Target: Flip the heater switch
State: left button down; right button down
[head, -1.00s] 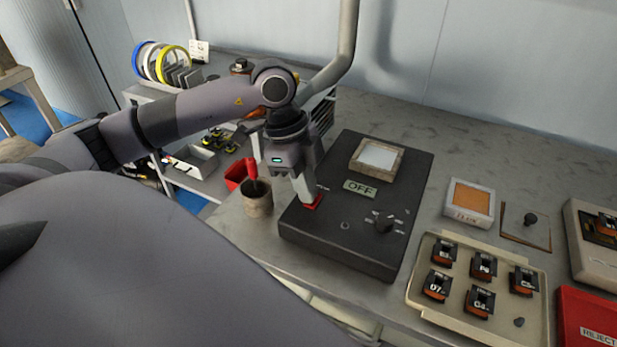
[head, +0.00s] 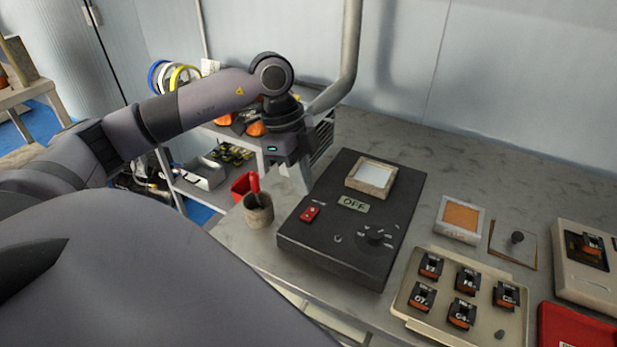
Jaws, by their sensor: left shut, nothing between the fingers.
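The black heater box (head: 310,248) stands on the grey bench with a red switch (head: 310,214) at its left side. A label (head: 353,204) on the box reads OFF. A dark knob (head: 375,236) and a pale square plate (head: 372,174) are also on its top. My left gripper (head: 306,184) is shut and empty, above and behind the red switch and apart from it. Its fingertips are small in the picture. The switch is fully in sight; which way it is tipped I cannot tell. My right gripper is not in view.
A cup (head: 258,210) with a red-handled tool stands left of the box. A tray (head: 410,307) of several orange-black parts, an orange-topped box (head: 461,219) and a red bin (head: 580,325) lie to the right. The bench behind the box is clear.

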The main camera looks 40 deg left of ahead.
pick_arm(q)
jog(key=v, duration=0.8)
jog(key=shift+w+a+r, duration=0.15)
jog(key=shift+w+a, duration=0.15)
jog(key=shift+a, duration=0.05)
